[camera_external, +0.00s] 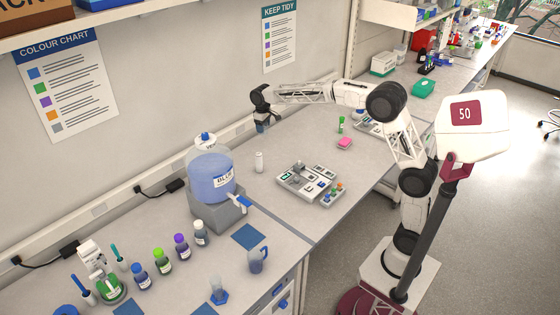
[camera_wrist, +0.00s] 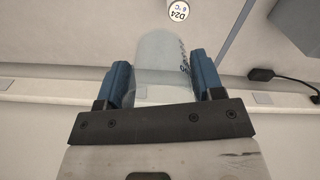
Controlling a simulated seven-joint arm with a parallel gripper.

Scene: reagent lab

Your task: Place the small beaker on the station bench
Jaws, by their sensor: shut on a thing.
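The small beaker (camera_wrist: 162,52) is clear with markings on its side. My gripper (camera_wrist: 161,82) is shut on it in the wrist view, with one blue finger on each side of the glass. In the external view my gripper (camera_external: 264,121) is near the wall, raised over the back part of the bench (camera_external: 268,196). The beaker is too small and too hidden there to tell its tilt.
A grey instrument tray (camera_external: 293,183) and a blue-liquid carboy (camera_external: 210,178) stand nearby. Blue mats (camera_external: 248,237) lie nearer the front.

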